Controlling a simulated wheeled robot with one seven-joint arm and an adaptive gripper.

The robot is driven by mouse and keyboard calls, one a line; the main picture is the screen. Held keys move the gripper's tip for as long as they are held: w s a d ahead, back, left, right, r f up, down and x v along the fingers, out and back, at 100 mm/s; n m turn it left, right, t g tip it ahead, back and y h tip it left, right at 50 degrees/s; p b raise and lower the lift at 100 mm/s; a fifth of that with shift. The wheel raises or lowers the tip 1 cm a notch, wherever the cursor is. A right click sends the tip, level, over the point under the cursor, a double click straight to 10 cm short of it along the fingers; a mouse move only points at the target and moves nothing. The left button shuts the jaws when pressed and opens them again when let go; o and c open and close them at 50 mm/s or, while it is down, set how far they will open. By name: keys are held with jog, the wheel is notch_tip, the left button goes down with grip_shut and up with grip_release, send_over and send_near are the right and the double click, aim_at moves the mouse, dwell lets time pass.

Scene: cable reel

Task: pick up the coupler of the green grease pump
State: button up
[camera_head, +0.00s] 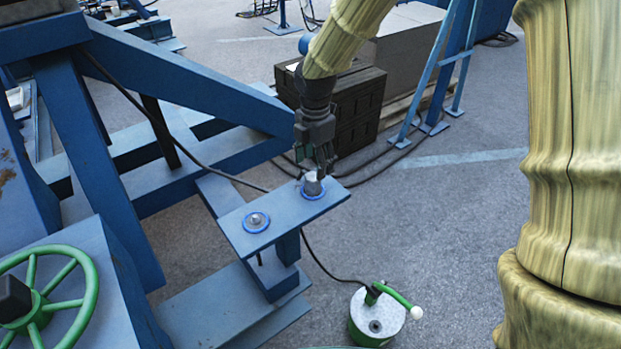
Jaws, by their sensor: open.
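The green grease pump (368,326) stands on the floor at the lower middle, with a pale lid and a green lever ending in a white knob. A dark hose (323,266) rises from it and passes behind the blue plate (283,221). A short grey cylinder (312,185), which looks like the coupler, stands upright in a blue ring at the plate's right end. My gripper (322,171) is open and points down at this cylinder. Its fingers overlap the cylinder's top, and I cannot tell whether they touch it.
A second blue-ringed fitting (256,221) sits on the plate's left part. Blue steel beams (185,75) fill the left side. A green handwheel (42,295) is at the lower left. Dark crates (345,110) stand behind my gripper. The paved floor to the right (450,220) is clear.

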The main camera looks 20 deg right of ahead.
aim_at(313, 176)
jog(key=shift+w+d+f, duration=0.1)
jog(key=shift+d+f, duration=0.05)
jog(key=shift+f, duration=0.35)
jog(key=shift+w+d+f, duration=0.1)
jog(key=shift+f, duration=0.4)
jog(key=shift+s+a+f, duration=0.1)
jog(key=shift+s+f, duration=0.05)
jog(key=shift+s, duration=0.05)
jog(key=shift+a+f+p, duration=0.1)
jog(key=shift+f+p, duration=0.15)
jog(key=shift+p, duration=0.05)
jog(key=f, duration=0.3)
jog(key=shift+w+a+f+p, duration=0.15)
jog(key=shift+w+p, duration=0.1)
jog(key=shift+p, duration=0.15)
jog(key=shift+f, duration=0.6)
jog(key=c, duration=1.3)
jog(key=shift+r, duration=0.15)
